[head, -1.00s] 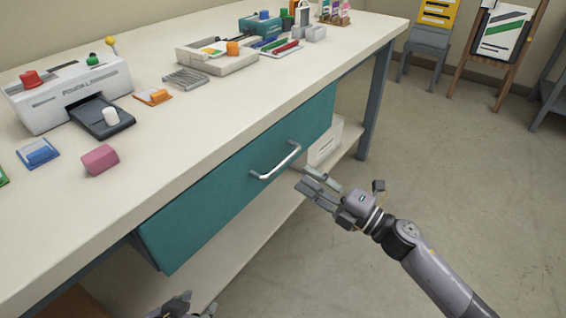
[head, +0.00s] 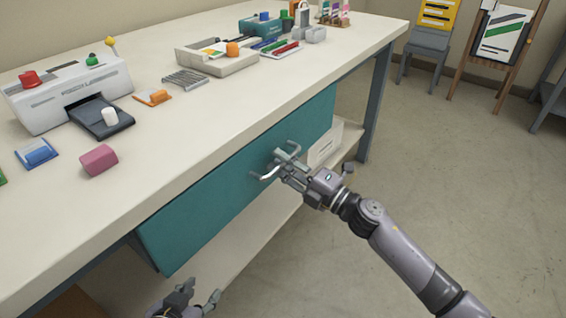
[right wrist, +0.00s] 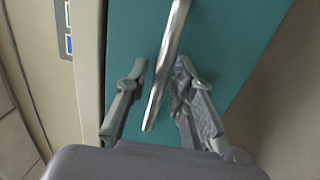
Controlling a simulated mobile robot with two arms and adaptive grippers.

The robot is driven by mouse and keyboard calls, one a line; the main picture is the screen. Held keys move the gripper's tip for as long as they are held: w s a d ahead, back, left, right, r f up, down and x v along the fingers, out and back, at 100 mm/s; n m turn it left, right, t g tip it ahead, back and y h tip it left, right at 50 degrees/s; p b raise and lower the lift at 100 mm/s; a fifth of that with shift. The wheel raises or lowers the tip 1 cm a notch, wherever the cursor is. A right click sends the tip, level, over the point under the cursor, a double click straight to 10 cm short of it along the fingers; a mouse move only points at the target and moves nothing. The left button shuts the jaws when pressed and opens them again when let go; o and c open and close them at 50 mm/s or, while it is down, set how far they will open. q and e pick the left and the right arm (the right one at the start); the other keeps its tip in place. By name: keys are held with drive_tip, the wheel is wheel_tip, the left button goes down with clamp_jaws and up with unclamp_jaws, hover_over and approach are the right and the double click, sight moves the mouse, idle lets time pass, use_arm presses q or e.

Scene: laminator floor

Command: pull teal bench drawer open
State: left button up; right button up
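The teal drawer (head: 215,205) sits under the white bench top, its front in line with the bench; it also fills much of the right wrist view (right wrist: 222,40). Its silver bar handle (head: 265,176) is partly covered by my right gripper (head: 281,156) in the head view. In the right wrist view the handle (right wrist: 166,65) runs between the two fingers of my right gripper (right wrist: 160,95), with gaps on both sides. The right gripper is open around the handle. My left gripper (head: 198,298) is low at the bottom edge of the head view, open and empty, below the drawer.
The bench top (head: 225,120) carries a laminator (head: 65,92), a pink block (head: 98,160), a cream tray device (head: 215,60) and several small items. A white box (head: 326,145) stands on the lower shelf. The floor (head: 450,180) on the right is clear.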

clamp_jaws()
use_arm(q)
drive_tip(key=shift+s+f, duration=0.2)
drive_tip(key=shift+s, duration=0.05)
idle(0.3)
